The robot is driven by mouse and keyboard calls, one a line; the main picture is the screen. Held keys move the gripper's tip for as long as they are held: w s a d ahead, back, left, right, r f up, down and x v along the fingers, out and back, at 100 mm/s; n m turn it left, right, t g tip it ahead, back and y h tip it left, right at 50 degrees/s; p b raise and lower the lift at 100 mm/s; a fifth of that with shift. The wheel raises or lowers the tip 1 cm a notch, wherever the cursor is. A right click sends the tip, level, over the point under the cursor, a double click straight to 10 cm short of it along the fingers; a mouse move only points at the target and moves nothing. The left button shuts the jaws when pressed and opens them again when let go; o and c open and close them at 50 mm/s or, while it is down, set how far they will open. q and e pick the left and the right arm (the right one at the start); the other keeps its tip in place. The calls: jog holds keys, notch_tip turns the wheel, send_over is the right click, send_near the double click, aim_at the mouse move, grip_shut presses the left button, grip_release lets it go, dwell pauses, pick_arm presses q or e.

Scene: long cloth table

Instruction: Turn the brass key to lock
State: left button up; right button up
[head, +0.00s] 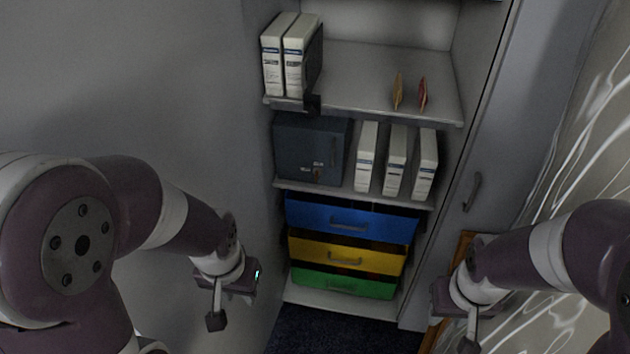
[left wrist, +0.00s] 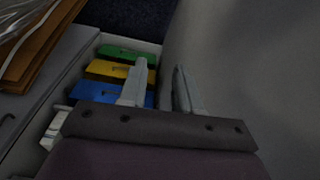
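A dark grey-blue box (head: 300,148) with a handle on its front stands on the middle shelf at the left. Low on its front are small pale labels and a tiny brass-coloured spot (head: 317,174), which may be the key; it is too small to tell its turn. My left gripper (head: 240,285) is in front of the cabinet, lower left of the box and apart from it. In the left wrist view its two fingers (left wrist: 160,75) are spread with nothing between them.
White binders (head: 396,160) stand right of the box; two more binders (head: 290,55) stand on the upper shelf. Blue (head: 350,217), yellow (head: 345,252) and green (head: 342,283) drawers are below. A cabinet door (head: 485,165) with a handle is at the right. A grey wall (head: 130,80) is at the left.

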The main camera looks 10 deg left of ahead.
pick_arm(q)
notch_tip(320, 180, down, 11)
jog(key=d+g+b, duration=0.1)
jog(key=g+b, duration=0.1)
jog(key=b, duration=0.4)
jog(key=t+h+b, duration=0.2)
jog(key=t+b, duration=0.6)
jog(key=t, duration=1.1)
send_near(317, 176)
jog(key=w+b, duration=0.1)
jog(key=w, duration=0.6)
jog(key=shift+w+d+r+m, duration=0.3)
jog(key=shift+w+m, duration=0.1)
grip_shut()
